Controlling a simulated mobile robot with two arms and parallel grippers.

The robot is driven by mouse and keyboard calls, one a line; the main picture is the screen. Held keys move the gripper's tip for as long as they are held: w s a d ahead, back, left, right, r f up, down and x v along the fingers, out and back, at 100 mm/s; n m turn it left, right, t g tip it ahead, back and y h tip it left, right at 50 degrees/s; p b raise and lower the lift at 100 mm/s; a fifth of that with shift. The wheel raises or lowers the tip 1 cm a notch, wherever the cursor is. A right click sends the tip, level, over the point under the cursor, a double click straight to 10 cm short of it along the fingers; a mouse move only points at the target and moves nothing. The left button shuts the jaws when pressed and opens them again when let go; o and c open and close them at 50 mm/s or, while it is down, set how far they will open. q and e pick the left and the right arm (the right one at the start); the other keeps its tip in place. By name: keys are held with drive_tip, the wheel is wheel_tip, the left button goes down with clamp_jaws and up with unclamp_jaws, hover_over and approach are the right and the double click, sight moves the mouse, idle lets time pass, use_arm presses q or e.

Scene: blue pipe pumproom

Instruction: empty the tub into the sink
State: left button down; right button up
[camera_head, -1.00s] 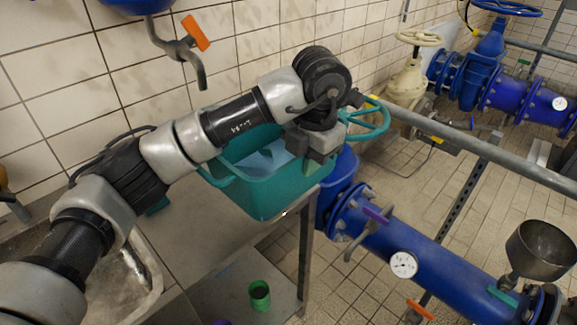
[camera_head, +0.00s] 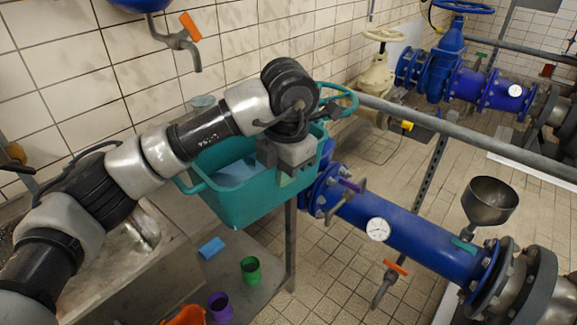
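The teal tub (camera_head: 245,202) is in the middle, to the right of the sink. Pale blue contents (camera_head: 235,173) show inside it. My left gripper (camera_head: 288,175) points down at the tub's right near rim and is shut on it; the wrist hides part of the grip. The metal sink (camera_head: 148,228) is at lower left, partly covered by my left arm. Whether the tub's base touches the counter is hard to tell. My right gripper is not in view.
A tap with an orange handle (camera_head: 188,25) projects from the tiled wall. A blue sponge (camera_head: 211,248), green cup (camera_head: 250,270) and purple cup (camera_head: 220,306) are below the tub. Blue pipework (camera_head: 415,240) and a grey rail (camera_head: 460,132) occupy the right.

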sight(240, 219)
use_arm(q)
drive_tip(key=shift+w+a+f+m, duration=0.15)
drive_tip(key=shift+a+f+m, duration=0.55)
drive_tip(key=shift+f+m, duration=0.25)
drive_tip(key=s+a+f+m, duration=0.1)
drive_tip(key=a+m, duration=0.1)
drive_tip(key=m, duration=0.1)
drive_tip(key=s+a+f+m, duration=0.2)
drive_tip(key=m, duration=0.1)
drive_tip(key=s+a+f+m, duration=0.2)
drive_tip(key=m, duration=0.1)
drive_tip(key=shift+s+m+h, duration=0.15)
drive_tip(key=shift+m+h, duration=0.2)
drive_tip(key=shift+h, duration=0.05)
drive_tip(key=s+a+f+m, duration=0.7)
drive_tip(key=a+f+m, duration=0.1)
drive_tip(key=m, duration=0.7)
drive_tip(key=shift+s+a+g+h, duration=0.3)
drive_tip(key=shift+a+g+h, duration=0.1)
